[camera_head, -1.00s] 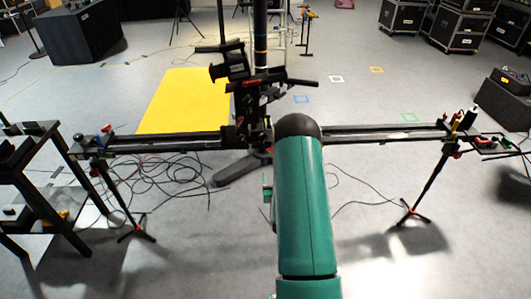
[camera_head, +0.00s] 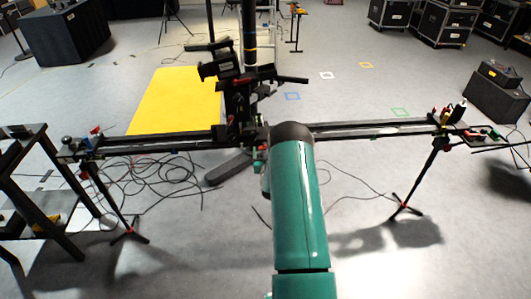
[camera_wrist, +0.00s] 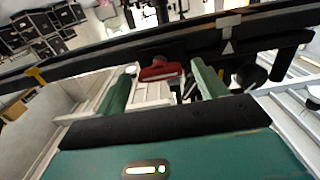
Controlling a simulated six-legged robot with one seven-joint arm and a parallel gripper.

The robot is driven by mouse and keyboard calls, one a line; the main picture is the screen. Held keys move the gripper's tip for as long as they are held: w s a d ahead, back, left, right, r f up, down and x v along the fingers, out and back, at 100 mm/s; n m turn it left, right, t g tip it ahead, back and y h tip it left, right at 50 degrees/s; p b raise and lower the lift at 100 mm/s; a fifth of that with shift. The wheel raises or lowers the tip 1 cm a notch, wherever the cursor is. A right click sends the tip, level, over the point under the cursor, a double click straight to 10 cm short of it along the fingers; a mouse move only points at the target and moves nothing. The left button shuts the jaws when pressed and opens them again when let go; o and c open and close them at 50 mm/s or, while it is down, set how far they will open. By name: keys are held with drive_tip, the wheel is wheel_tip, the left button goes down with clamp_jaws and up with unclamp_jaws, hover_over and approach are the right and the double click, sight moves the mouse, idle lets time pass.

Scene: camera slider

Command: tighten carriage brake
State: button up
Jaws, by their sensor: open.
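The camera slider's long black rail (camera_head: 370,131) runs across the head view on stands, with the carriage and its camera rig (camera_head: 232,95) near the middle. In the wrist view, a red lever-like part with a dark round top (camera_wrist: 160,72), perhaps the carriage brake, sits below a black beam (camera_wrist: 100,62). My gripper (camera_wrist: 162,66) is open, with its two green fingers to the left and right of the red part. I cannot tell whether either finger touches it. In the head view my green arm hides the gripper and part of the carriage.
A black shelf table (camera_head: 28,140) stands at the rail's left end. Stand legs (camera_head: 420,185) and loose cables (camera_head: 150,180) are on the floor below. A yellow mat (camera_head: 175,100) lies behind the rail. Black cases (camera_head: 440,22) stand at the back right.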

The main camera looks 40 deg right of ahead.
drive_tip(key=c, duration=1)
